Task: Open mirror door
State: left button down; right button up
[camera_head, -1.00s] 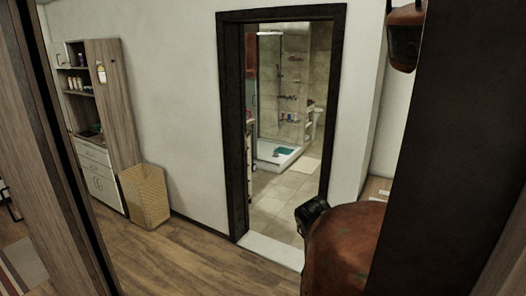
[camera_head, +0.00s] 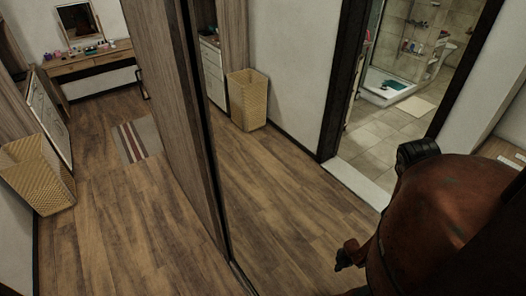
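A tall wood-grain door panel (camera_head: 165,110) with a dark edge stands upright, close in front of me. Whether the scene to the right of that edge is a mirror reflection or the open room, I cannot tell. No handle can be made out clearly on the panel. A large reddish-brown rounded body (camera_head: 440,225) with a black cap fills the lower right. It looks like part of my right arm. A small claw-like part beside it may be my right gripper (camera_head: 350,255); its fingers cannot be made out. It is apart from the panel in the picture. My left gripper is out of view.
A woven basket (camera_head: 38,172) stands at the left and another basket (camera_head: 247,98) right of the panel. A desk (camera_head: 88,62) with a small mirror (camera_head: 78,20) and a striped rug (camera_head: 138,139) are further back. A dark-framed doorway (camera_head: 345,85) opens onto a tiled bathroom.

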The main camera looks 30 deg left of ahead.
aim_at(354, 147)
jog(key=u, duration=0.2)
jog(key=k, duration=1)
